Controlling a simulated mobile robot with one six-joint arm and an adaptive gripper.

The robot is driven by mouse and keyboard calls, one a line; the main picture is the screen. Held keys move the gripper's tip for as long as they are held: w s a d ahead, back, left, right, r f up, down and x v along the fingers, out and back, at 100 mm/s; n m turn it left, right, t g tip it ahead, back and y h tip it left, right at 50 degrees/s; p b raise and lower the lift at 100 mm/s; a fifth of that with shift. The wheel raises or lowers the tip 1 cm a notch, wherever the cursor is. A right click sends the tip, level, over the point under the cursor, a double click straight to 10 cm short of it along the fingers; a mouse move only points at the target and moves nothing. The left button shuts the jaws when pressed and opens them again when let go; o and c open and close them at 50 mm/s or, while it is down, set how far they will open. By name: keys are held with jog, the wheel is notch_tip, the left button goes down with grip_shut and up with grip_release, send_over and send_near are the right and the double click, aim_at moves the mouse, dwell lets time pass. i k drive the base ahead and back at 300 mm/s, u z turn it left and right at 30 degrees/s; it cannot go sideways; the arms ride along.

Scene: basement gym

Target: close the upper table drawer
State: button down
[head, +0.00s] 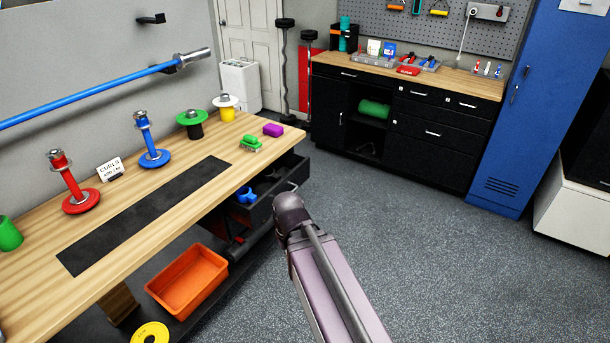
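The wooden-topped table (205,205) runs along the left of the head view. Its black upper drawer (277,200) stands open beneath the right end of the top, sticking out to the right, with a bar handle (293,187) on its front. A blue object (247,195) and some dark things lie in the drawer. My arm rises from the bottom right and its bend covers the area just right of and below the drawer. My gripper does not show, so I cannot see whether it touches the drawer.
Weight plates on posts and a green brush (250,142) stand on the table. An orange bin (188,281) and a yellow plate (150,334) sit low beneath it. A black cabinet (420,152) and blue locker (535,105) stand at the back. The speckled floor between is clear.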

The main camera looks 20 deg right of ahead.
aim_at(294, 169)
jog(key=z, duration=0.15)
jog(key=i, duration=0.9)
jog(key=u, duration=0.05)
